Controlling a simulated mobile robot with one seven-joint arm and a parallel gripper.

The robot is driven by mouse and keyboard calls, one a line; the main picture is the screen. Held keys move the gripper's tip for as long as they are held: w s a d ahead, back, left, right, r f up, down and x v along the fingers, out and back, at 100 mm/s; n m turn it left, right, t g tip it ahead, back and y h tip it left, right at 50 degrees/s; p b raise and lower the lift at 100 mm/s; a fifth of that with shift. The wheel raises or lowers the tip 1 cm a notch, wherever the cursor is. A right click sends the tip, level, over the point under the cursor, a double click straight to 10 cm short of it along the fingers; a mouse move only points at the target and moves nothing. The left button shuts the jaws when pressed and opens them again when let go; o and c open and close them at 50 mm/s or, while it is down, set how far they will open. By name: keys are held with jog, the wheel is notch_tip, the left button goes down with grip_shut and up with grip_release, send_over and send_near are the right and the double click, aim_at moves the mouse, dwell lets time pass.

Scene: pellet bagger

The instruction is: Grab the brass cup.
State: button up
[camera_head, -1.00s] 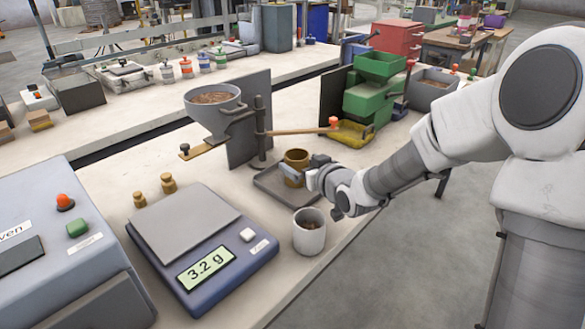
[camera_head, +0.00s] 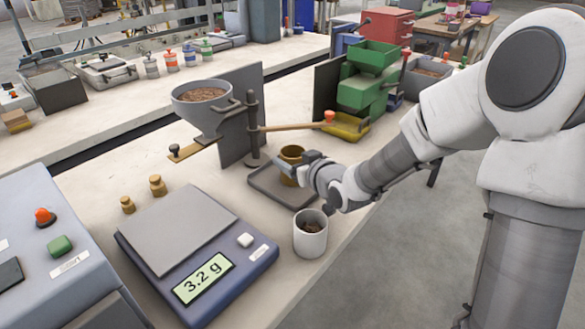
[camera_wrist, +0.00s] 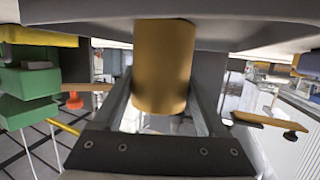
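The brass cup (camera_head: 291,155) stands upright on a dark grey tray (camera_head: 262,190) near the bench's front edge. My gripper (camera_head: 287,169) reaches in from the right, with one finger across the front of the cup. In the wrist view, which appears upside down, the cup (camera_wrist: 163,65) sits between the two fingers of my gripper (camera_wrist: 160,95). The fingers run close along both its sides; I cannot tell whether they touch it. The cup's far side is hidden.
A white cup (camera_head: 310,236) with dark contents stands close in front of the tray. A hopper (camera_head: 205,108) with a wooden lever (camera_head: 290,127) is behind. A scale (camera_head: 197,255) reading 3.2 g stands left, and a green machine (camera_head: 368,75) stands at the back right.

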jog(key=c, duration=0.9)
jog(key=shift+r, duration=0.1)
